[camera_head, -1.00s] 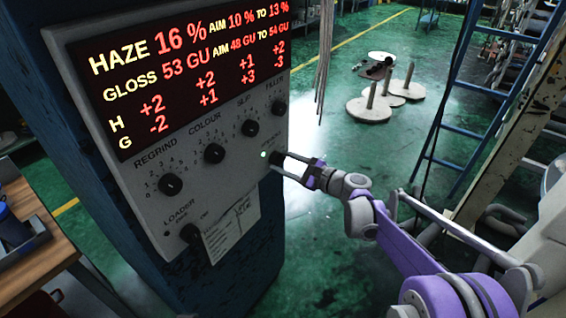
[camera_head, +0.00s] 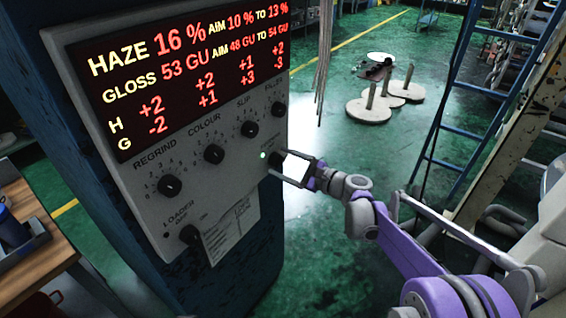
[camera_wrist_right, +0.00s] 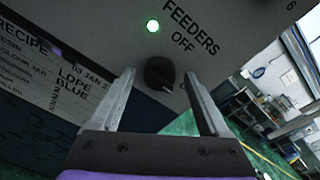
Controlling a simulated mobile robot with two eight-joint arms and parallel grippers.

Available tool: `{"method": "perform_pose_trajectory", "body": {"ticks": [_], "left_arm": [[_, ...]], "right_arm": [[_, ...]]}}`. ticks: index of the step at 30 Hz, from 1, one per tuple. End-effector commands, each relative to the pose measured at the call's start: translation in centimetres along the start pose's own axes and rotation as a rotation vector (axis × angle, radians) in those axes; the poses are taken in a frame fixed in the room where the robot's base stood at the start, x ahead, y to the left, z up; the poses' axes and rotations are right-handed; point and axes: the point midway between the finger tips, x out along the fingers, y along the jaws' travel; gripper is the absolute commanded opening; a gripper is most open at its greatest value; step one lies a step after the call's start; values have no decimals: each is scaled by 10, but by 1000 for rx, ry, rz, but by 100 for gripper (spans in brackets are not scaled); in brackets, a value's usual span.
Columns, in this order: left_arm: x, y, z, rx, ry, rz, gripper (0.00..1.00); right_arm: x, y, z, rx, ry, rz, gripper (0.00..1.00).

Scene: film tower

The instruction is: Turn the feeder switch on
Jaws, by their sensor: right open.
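The feeder switch is a small black knob at the lower right of the grey control panel (camera_head: 232,169). It shows as a round black knob (camera_wrist_right: 160,73) in the right wrist view, under the words FEEDERS and OFF. A green lamp (camera_wrist_right: 152,26) beside the label is lit, and it also shows in the head view (camera_head: 263,155). My right gripper (camera_head: 280,163) is open, its fingers on either side of the knob; I cannot tell if they touch it. Its fingers also show in the right wrist view (camera_wrist_right: 160,79). The knob's pointer direction is unclear. My left gripper is not in view.
A loader switch (camera_head: 190,235) and dial knobs (camera_head: 213,153) share the panel. A paper card (camera_head: 231,228) hangs below it. A red and yellow display (camera_head: 185,75) sits above. A wooden table (camera_head: 45,255) is at left and a blue ladder (camera_head: 455,100) at right.

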Motion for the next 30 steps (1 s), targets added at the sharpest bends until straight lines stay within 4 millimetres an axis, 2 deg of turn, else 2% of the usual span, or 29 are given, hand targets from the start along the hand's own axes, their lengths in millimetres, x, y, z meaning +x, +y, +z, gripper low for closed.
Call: {"method": "perform_pose_trajectory", "body": {"ticks": [15,21,30], "left_arm": [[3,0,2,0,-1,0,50],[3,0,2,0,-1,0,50],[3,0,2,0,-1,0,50]], "right_arm": [[-91,-1,-1,0,3,-3,79],[-105,0,0,1,1,-2,79],[-105,0,0,1,1,-1,79]]}}
